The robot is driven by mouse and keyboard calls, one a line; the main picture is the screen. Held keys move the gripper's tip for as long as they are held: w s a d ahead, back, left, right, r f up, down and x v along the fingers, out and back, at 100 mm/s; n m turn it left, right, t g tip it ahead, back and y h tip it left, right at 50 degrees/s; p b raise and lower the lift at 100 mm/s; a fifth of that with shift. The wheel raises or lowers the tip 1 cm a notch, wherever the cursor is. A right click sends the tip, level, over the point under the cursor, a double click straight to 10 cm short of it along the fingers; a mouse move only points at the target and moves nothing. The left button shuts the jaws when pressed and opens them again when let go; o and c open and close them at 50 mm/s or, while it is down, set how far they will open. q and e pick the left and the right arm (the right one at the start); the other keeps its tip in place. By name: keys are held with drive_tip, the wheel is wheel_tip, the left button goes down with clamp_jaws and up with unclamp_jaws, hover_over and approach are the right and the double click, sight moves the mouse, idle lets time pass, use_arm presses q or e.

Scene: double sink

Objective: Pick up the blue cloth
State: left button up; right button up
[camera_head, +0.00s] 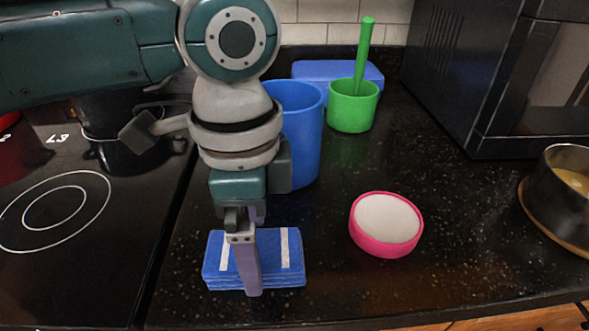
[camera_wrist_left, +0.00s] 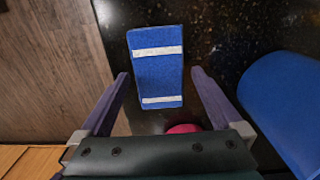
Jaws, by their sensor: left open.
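The blue cloth (camera_head: 213,265) is a folded, layered stack with two white stripes, lying flat on the dark counter near its front edge. It also shows in the left wrist view (camera_wrist_left: 158,75), between and beyond the fingers. My left gripper (camera_head: 249,265) points down over the cloth, open, with one finger in front of it in the head view. In the left wrist view the gripper (camera_wrist_left: 162,76) has one finger on each side of the cloth, with a gap to each. Whether the fingertips reach the cloth's height is unclear. My right gripper is not in view.
A blue cup (camera_head: 304,140) stands behind my left arm. A green pot (camera_head: 352,108) with a green handle and a blue box (camera_head: 310,70) are farther back. A pink-rimmed round dish (camera_head: 386,224) lies right of the cloth. A stovetop (camera_head: 60,215) is left; a metal pot (camera_head: 560,200) is right.

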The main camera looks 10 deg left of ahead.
use_arm(q)
drive_tip(key=shift+f, duration=0.8)
drive_tip(key=c, duration=1.2)
